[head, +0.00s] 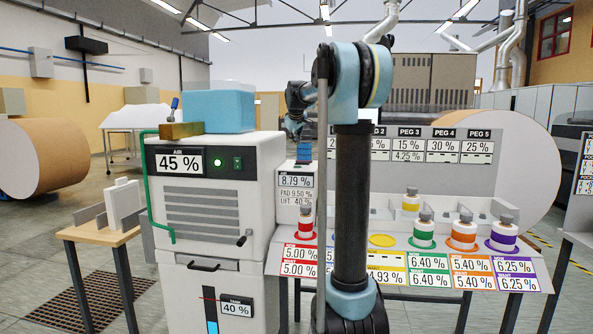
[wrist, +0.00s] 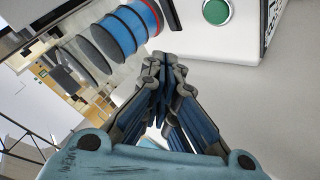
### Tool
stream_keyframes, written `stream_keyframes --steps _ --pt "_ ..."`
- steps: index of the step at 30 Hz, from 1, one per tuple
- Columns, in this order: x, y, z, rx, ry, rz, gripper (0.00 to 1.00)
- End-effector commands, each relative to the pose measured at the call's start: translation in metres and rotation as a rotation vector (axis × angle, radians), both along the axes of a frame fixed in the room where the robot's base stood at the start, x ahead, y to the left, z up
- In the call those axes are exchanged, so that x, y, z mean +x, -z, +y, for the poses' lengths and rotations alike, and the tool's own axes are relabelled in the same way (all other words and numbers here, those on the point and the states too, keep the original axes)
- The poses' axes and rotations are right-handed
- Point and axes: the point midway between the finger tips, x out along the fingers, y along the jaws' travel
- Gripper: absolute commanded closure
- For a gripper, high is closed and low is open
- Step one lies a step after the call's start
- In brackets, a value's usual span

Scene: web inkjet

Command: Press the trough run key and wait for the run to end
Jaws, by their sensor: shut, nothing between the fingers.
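My gripper (wrist: 158,62) is shut and empty in the wrist view, its dark blue fingers pressed together. A round green button with a pale ring (wrist: 217,11) sits on a white housing (wrist: 250,40), up and right of the fingertips and apart from them. I see no label that says whether it is the trough run key. In the head view my gripper (head: 304,153) points down just above a white box with an 8.79 % display (head: 296,181). My own arm hides part of the area right of it. No green button shows on that box in the head view.
A white cabinet (head: 202,235) with a 45 % display, lit green lamp (head: 217,163) and blue box (head: 218,107) stands left. Coloured stations with bottles (head: 464,232) line the sloped bench right of my arm. A peg board (head: 455,175) stands behind.

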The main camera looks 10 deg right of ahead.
Motion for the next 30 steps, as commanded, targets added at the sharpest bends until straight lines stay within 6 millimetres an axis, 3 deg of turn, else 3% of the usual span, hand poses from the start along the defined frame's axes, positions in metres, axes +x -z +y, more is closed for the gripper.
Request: stream_keyframes --steps 18,30 --pt "0.000 0.068 0.000 0.000 0.000 0.000 1.00" --pt "0.000 0.080 0.000 0.000 0.000 0.000 1.00"
